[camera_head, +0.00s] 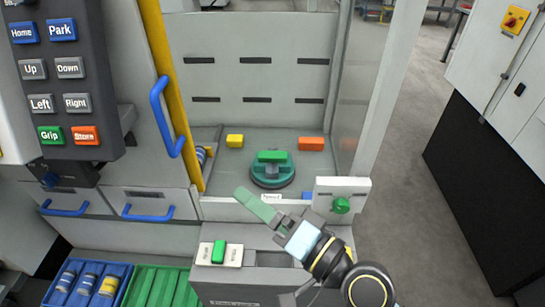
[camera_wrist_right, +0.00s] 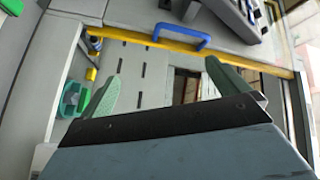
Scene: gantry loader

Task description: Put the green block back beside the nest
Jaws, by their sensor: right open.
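The green block (camera_head: 272,156) lies on top of the nest (camera_head: 270,179), a round dark-green fixture on the grey loader bed. A small white label (camera_head: 271,197) is in front of the nest. My right gripper (camera_head: 256,204) is seen side-on in front of the nest, apart from the block, with one green finger clearly visible. In the right wrist view my gripper (camera_wrist_right: 162,70) has its two green fingers wide apart with nothing between them. A green round part, apparently the nest (camera_wrist_right: 70,98), shows left of the fingers there. My left gripper is not in view.
A yellow block (camera_head: 235,141) and an orange block (camera_head: 311,144) lie behind the nest on either side. A blue block (camera_head: 306,195) is partly hidden at front right. A panel with a green knob (camera_head: 341,205) stands at the front right. A yellow post (camera_head: 168,90) borders the left.

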